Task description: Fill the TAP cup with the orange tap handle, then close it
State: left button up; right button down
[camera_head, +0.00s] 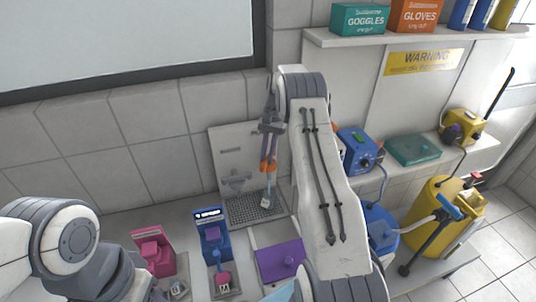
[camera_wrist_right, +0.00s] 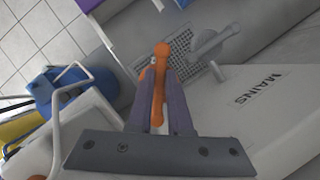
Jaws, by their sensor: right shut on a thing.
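My right gripper (camera_head: 268,130) reaches down in front of the pale tap panel (camera_head: 228,148). It is shut on the orange tap handle (camera_head: 268,165), which shows between the fingers in the right wrist view (camera_wrist_right: 158,85). Below the handle, a small pale cup-like thing (camera_head: 265,202) with a dark mark is at the drip grate (camera_head: 243,210). I cannot read its label or see its fill level. A grey tap (camera_head: 236,182) is left of the handle. My left arm is at the lower left, with its fingers out of view.
A pink device (camera_head: 152,252), a blue device (camera_head: 212,240) and a purple box (camera_head: 275,262) stand in front of the panel. A blue pump unit (camera_head: 358,147) and yellow tank (camera_head: 448,210) are at the right. My right arm hides part of the counter.

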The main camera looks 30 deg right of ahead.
jog(key=shift+d+r, duration=0.1)
jog(key=c, duration=0.8)
grip_release()
jog(key=shift+c, duration=0.2)
jog(key=shift+w+d+r, duration=0.1)
jog(key=shift+r, duration=0.1)
jog(key=b+v, duration=0.1)
jog(key=v, duration=0.4)
jog(key=shift+b, duration=0.4)
jog(key=p+v, duration=0.1)
jog(key=v, duration=0.2)
jog(key=shift+r, duration=0.2)
jog(key=shift+p+v, duration=0.75)
jog(key=shift+p, duration=0.25)
